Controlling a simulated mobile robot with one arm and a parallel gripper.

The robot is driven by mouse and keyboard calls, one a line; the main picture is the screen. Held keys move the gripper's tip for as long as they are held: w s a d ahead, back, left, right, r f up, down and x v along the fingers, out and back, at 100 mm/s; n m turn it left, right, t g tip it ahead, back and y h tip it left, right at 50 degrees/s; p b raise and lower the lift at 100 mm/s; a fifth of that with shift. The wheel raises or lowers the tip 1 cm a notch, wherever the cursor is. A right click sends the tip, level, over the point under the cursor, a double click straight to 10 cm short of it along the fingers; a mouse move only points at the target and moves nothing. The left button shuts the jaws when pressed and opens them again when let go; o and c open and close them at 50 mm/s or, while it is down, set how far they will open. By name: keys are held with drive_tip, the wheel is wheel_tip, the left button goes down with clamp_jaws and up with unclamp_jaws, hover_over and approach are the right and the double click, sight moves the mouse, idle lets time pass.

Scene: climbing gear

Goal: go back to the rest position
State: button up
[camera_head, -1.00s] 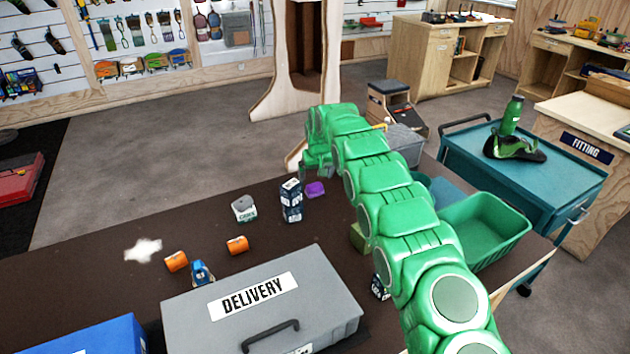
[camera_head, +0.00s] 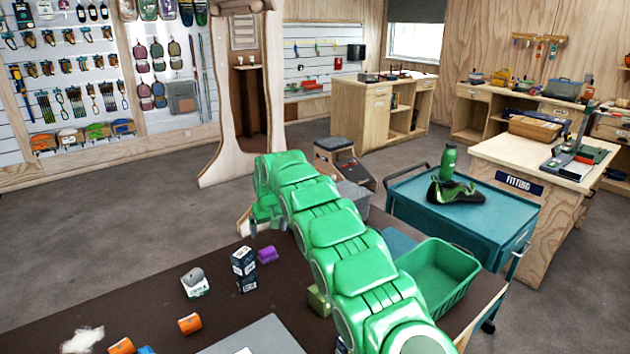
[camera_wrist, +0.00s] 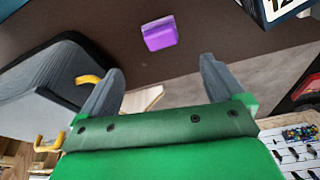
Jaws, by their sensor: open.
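My gripper (camera_wrist: 160,85) is open and empty in the wrist view, its two grey fingers apart. Beyond the fingers a purple block (camera_wrist: 160,33) lies on the dark brown table, clear of them. In the head view my green arm reaches out over the table, and its end is bent down near the table's far edge; the fingers are hard to make out there. The purple block (camera_head: 267,255) also shows in the head view, left of my arm, beside a stack of dark boxes (camera_head: 244,268).
A green bin (camera_head: 440,275) stands right of my arm, near a teal cart (camera_head: 480,215) with a green bottle (camera_head: 448,162). A grey-and-white item (camera_head: 195,282), orange rolls (camera_head: 189,323) and chalk-like white patch (camera_head: 82,340) lie on the table (camera_head: 140,300).

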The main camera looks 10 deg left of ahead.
drive_tip(key=s+d+r+m+h, duration=0.1)
drive_tip(key=d+r, duration=0.2)
drive_tip(key=d, duration=0.3)
drive_tip(key=s+d+r+m, duration=0.1)
drive_tip(key=d+r, duration=0.3)
drive_tip(key=d, duration=0.1)
drive_tip(key=s+d+r+m+h, duration=0.1)
drive_tip(key=s+d+r, duration=0.3)
drive_tip(key=s+d, duration=0.3)
drive_tip(key=s+d+r+m+g, duration=0.1)
drive_tip(key=s+d+r, duration=0.2)
drive_tip(key=s+d, duration=0.35)
drive_tip(key=s+d+r+m+h, duration=0.1)
drive_tip(key=s+d+r, duration=0.35)
drive_tip(key=d, duration=0.45)
drive_tip(key=s+d+m+g, duration=0.1)
drive_tip(key=s+d, duration=0.3)
drive_tip(key=s, duration=0.7)
drive_tip(key=s+d+m+g, duration=0.1)
drive_tip(key=s+d, duration=0.4)
drive_tip(key=s, duration=0.6)
drive_tip(key=s+f+g+y, duration=0.1)
drive_tip(key=s+f, duration=0.3)
drive_tip(key=s, duration=1.4)
drive_tip(key=shift+f, duration=0.2)
drive_tip(key=shift+a, duration=0.1)
